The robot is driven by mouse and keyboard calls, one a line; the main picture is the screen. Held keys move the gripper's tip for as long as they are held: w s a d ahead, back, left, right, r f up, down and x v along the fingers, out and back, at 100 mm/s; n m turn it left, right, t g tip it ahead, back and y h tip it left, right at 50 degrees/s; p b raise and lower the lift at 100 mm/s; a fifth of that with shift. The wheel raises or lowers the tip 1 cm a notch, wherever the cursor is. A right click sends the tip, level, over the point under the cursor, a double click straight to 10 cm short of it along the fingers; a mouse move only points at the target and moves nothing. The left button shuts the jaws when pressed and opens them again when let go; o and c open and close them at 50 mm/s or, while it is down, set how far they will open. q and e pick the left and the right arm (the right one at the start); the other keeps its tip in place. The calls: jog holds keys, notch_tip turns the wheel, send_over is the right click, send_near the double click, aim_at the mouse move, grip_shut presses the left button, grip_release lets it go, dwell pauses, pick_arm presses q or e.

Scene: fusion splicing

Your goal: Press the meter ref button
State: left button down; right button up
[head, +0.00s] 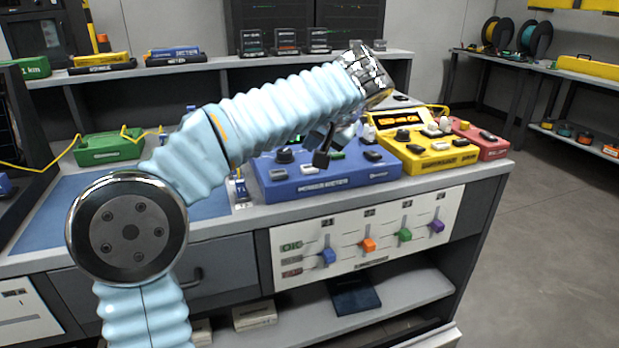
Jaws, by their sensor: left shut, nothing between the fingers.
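The blue power meter (325,187) sits on the bench near its front edge, right of centre. It has a dark knob at its left and several small dark and light buttons on top. My left arm crosses in front of it, so its display and some of its top are hidden. My left gripper (322,158) points down over the middle of the meter, its fingers shut and empty. I cannot tell whether the fingertips touch a button, and I cannot read which button is ref. My right gripper is not in view.
A yellow device (435,152) with a lit display stands right of the meter, with a red device (482,138) beyond it. A green box (108,149) with a yellow cable is at the left. A slider panel (365,237) is on the bench front. The blue mat (60,215) looks clear.

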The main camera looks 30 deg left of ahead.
aim_at(312, 169)
pick_arm(q)
jog(key=shift+f+b, duration=0.45)
jog(key=shift+f, duration=0.45)
jog(key=shift+f, duration=0.1)
dwell(1.3)
jog(key=shift+f, duration=0.3)
jog(key=shift+f+b, duration=0.45)
jog(key=shift+b, duration=0.15)
dwell(0.5)
dwell(0.3)
jog(key=shift+r+p, duration=0.85)
jog(key=shift+r, duration=0.05)
jog(key=shift+r, duration=0.1)
notch_tip(312, 169, up, 5)
jog(key=p, duration=0.4)
jog(key=shift+p, duration=0.3)
